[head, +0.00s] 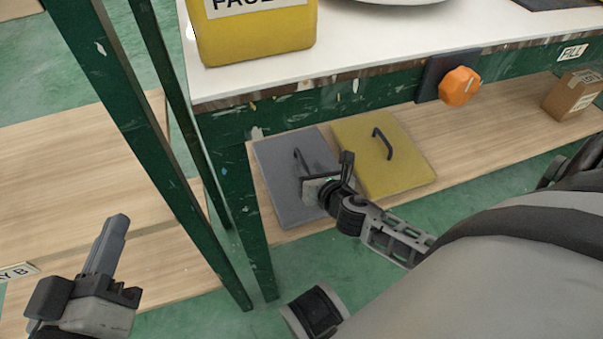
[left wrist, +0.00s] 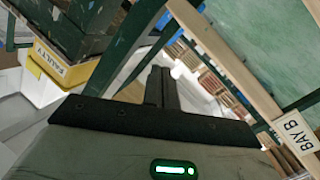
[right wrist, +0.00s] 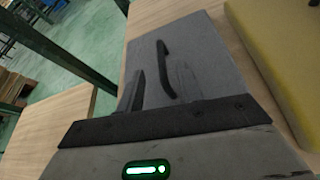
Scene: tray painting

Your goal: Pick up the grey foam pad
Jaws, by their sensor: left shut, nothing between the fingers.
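The grey foam pad (head: 272,170) is a flat grey slab with a dark bar handle (head: 301,160). It lies on the wooden lower shelf, beside a yellow pad (head: 355,137). My right gripper (head: 325,170) is over the grey pad's right part, close to the handle, and hides part of the pad. In the right wrist view the pad (right wrist: 205,55) lies below the open fingers (right wrist: 160,78), and the handle (right wrist: 163,62) shows in the gap between them. I cannot tell whether they touch it. My left gripper (head: 115,235) is shut and empty, far left of the pad; its fingers show in the left wrist view (left wrist: 161,82).
A white tabletop (head: 345,45) with a yellow container (head: 255,38) overhangs the lower shelf (head: 480,115). Green posts (head: 243,200) stand left of the pad. An orange knob (head: 459,86) and a cardboard box (head: 572,95) are further right.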

